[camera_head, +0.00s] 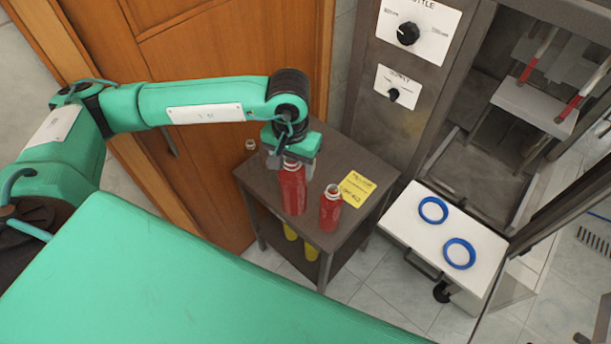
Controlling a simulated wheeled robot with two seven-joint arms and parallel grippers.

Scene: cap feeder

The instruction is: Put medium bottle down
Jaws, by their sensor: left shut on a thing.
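My left gripper (290,158) points down over the small dark table (262,180) and is shut on the neck of a red bottle (292,190), which I take to be the medium bottle. The bottle is upright; its top is partly hidden by the fingers. Its base is over the tabletop, and I cannot tell whether it touches. A second, shorter-looking red bottle (330,210) with an open neck stands upright on the table, just right of it and apart. My right gripper is not in view.
A yellow note (357,188) lies at the table's right side. Yellow bottles (311,250) stand on the lower shelf. A small bottle neck (250,145) shows by the far left edge. Right of the table is a machine with a white platform (407,222) bearing two blue rings (433,200).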

